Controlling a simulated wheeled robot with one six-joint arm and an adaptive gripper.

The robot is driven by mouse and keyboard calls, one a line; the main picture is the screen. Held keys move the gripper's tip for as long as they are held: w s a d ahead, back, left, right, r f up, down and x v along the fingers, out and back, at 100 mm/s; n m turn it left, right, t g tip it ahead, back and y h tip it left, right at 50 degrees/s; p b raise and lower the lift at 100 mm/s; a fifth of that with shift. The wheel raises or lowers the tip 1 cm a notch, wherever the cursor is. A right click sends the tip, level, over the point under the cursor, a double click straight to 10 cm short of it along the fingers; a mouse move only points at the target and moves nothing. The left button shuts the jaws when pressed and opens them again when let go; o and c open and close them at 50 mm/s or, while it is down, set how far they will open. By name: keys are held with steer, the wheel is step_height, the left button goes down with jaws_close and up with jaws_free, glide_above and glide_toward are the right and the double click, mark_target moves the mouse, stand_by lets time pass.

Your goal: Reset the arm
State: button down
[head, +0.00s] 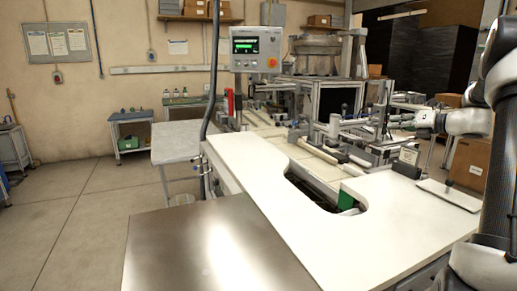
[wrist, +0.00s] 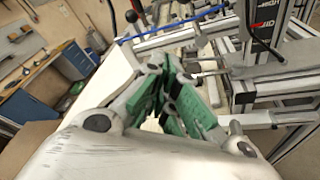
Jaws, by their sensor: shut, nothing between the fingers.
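My gripper (wrist: 165,75) shows from close up in the wrist view, with green pads on its fingers. The fingers are drawn together, with nothing seen between them. It is in the air, and the white worktop (wrist: 100,75) lies below and behind it. In the head view my arm runs along the right edge, raised above the right end of the white worktop (head: 290,215). The fingers are too small there to make out. No tape reel can be clearly told in either view.
The worktop has a dark cutout (head: 312,192). A bare metal surface (head: 205,250) lies at the front left. A machine with metal rails (head: 345,135) stands behind the worktop. A small dark block (head: 407,165) and a flat plate (head: 448,194) are at right. The left floor is open.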

steer(key=s+a+f+n+g, duration=0.1)
steer(key=s+f+n+g, duration=0.3)
steer(key=s+f+n, duration=0.4)
steer(key=s+a+f+n+g, duration=0.1)
steer(key=s+n, duration=0.1)
steer(key=s, duration=0.1)
steer(key=s+a+f+n+g+h, duration=0.1)
steer(key=s+a+n, duration=0.1)
steer(key=s+n, duration=0.1)
steer(key=s+a+f+n+g+h, duration=0.1)
steer(key=s+a+n, duration=0.1)
steer(key=s, duration=0.1)
steer(key=shift+s+a+n+g, duration=0.1)
steer(key=shift+a+n+g, duration=0.1)
steer(key=shift+n+g, duration=0.15)
steer(key=s+a+r+n+h, duration=0.2)
steer(key=s+a+n, duration=0.2)
steer(key=s+n, duration=0.3)
steer(key=s+a+r+n+g+h, duration=0.1)
steer(key=s+a+r+n+h, duration=0.1)
steer(key=s+a+n, duration=0.2)
steer(key=s+a+r+n+h, duration=0.2)
steer(key=s+n, duration=0.8)
steer(key=s, duration=0.5)
steer(key=shift+s+a+r, duration=0.35)
steer(key=shift+a+r, duration=0.25)
steer(key=shift+a, duration=0.4)
